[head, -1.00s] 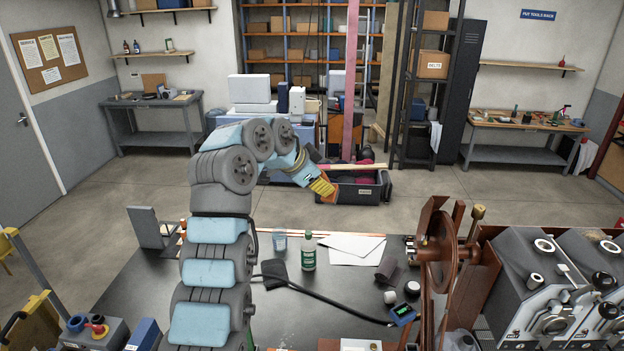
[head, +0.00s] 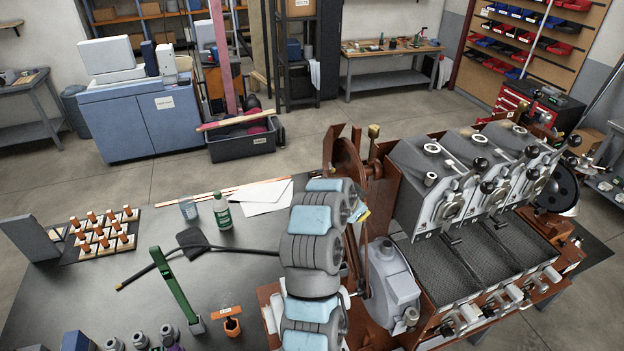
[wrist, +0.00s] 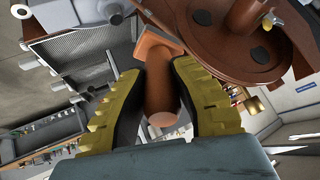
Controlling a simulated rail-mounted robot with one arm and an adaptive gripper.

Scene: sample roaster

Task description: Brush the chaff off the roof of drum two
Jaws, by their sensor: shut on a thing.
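My gripper (wrist: 158,88) is shut on the brown handle of a brush-like tool (wrist: 162,98) in the wrist view. The tool's wider orange-brown head (wrist: 157,48) points away from the fingers; its bristles cannot be made out. The roaster stands at the right with three grey drum housings in a row. The middle one, drum two, has a sloping grey roof (head: 463,148) with a round port and a black-knobbed lever. My arm is left of the housings, near the brown wheel.
The brown wheel (head: 349,163) stands between my arm and the nearest housing; it looms close in the wrist view (wrist: 225,30). A grey motor-like casing (head: 392,285) is below. The table holds a green bottle (head: 223,212), a black scoop-like tool (head: 192,241) and an orange stand (head: 231,320).

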